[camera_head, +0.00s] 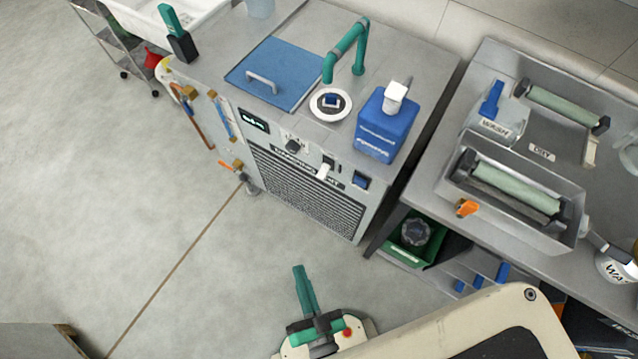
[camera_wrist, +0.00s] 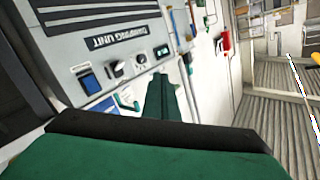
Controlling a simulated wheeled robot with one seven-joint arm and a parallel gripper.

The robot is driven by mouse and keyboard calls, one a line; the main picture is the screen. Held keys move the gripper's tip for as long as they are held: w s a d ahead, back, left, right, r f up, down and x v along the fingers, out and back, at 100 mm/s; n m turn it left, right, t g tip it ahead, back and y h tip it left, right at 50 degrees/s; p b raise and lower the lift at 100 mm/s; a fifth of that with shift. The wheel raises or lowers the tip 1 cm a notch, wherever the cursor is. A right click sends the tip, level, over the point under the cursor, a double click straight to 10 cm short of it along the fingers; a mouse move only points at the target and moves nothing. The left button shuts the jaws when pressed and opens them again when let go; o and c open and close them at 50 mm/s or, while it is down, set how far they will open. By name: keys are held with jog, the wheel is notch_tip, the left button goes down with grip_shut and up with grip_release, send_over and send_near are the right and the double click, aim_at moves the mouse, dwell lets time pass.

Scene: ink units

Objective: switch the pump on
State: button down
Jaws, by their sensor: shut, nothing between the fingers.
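The grey cabinet (camera_head: 305,195), marked as a dampening unit, has a control panel on its front. The panel has a dark display (camera_head: 254,121), a black knob (camera_head: 293,146), a white lever-like part (camera_head: 323,171) and a blue switch (camera_head: 360,180). In the wrist view the panel appears turned over, with the blue switch (camera_wrist: 90,80), a small black-and-white switch (camera_wrist: 116,68) and the knob (camera_wrist: 141,60). I cannot read which control is the pump's. My green gripper (camera_head: 298,268) is shut and empty, in front of and apart from the cabinet; its fingers (camera_wrist: 163,95) partly cover the panel in the wrist view.
On the cabinet top are a blue lid (camera_head: 270,72), a green pipe (camera_head: 346,52) and a blue container (camera_head: 384,128). A steel table (camera_head: 430,185) with rollers stands to the right, a green bin (camera_head: 418,240) beneath it. The floor (camera_head: 110,190) at left is clear.

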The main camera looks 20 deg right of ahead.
aim_at(324, 171)
jog(key=w+d+f+m+t+h, duration=0.2)
jog(key=w+d+f+m+h, duration=0.1)
jog(key=w+f+m, duration=0.45)
jog(key=w+d+f+m+t+h, duration=0.1)
jog(key=w+d+f+m+h, duration=0.25)
jog(key=f+m, duration=0.6)
jog(key=w+d+m+g+h, duration=0.1)
jog(key=w+m+h, duration=0.4)
jog(key=m, duration=0.7)
jog(key=w+d+m+g+h, duration=0.1)
jog(key=w+m+g+h, duration=0.2)
jog(key=w+m+h, duration=0.2)
jog(key=r+m+h, duration=0.1)
jog(key=m+h, duration=0.2)
jog(key=m, duration=0.4)
jog(key=shift+d, duration=0.15)
jog(key=shift+w+d+h, duration=0.2)
jog(key=shift+h, duration=0.05)
jog(key=w+d+r, duration=0.3)
jog(key=d+r, duration=0.1)
jog(key=r, duration=0.5)
jog(key=shift+w+d+r, duration=0.2)
jog(key=shift+d+r, duration=0.1)
